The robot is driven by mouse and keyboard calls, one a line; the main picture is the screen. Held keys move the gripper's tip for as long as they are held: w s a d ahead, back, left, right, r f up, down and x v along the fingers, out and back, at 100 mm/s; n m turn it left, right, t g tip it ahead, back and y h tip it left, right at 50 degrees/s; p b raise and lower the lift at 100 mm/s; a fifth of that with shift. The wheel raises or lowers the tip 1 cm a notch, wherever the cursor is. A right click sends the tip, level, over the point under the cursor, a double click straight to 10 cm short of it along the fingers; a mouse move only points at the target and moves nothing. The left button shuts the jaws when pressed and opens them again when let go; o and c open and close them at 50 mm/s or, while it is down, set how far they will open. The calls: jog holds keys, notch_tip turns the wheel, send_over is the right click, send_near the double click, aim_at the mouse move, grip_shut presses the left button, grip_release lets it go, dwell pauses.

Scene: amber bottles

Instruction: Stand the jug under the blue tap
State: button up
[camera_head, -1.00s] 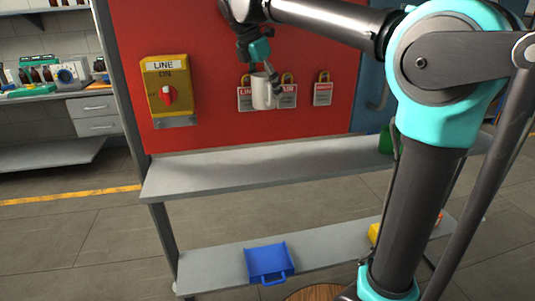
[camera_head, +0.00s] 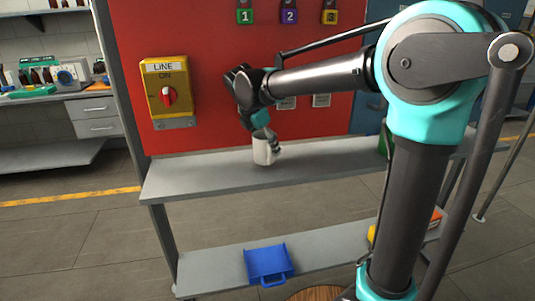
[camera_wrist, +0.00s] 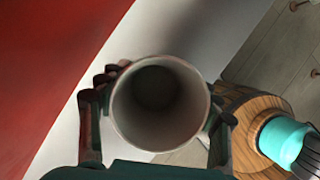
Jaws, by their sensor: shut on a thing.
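The white jug (camera_head: 264,150) is upright at the upper grey shelf, near the red panel. My gripper (camera_head: 270,138) is shut on it, with fingers on either side. In the wrist view I look down into the open mouth of the jug (camera_wrist: 160,104), which looks empty, and the fingers of my gripper (camera_wrist: 158,110) flank its rim. I cannot tell whether the jug's base touches the shelf. No blue tap shows in either view.
The upper shelf (camera_head: 200,178) is clear left of the jug. A green object (camera_head: 383,146) stands at its right. A blue tray (camera_head: 268,262) lies on the lower shelf (camera_head: 215,268). A yellow switch box (camera_head: 168,92), padlocks (camera_head: 289,11) and labels are on the red panel (camera_head: 215,40).

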jog(key=shift+f, duration=1.5)
jog(key=shift+f, duration=0.15)
jog(key=o, duration=1.2)
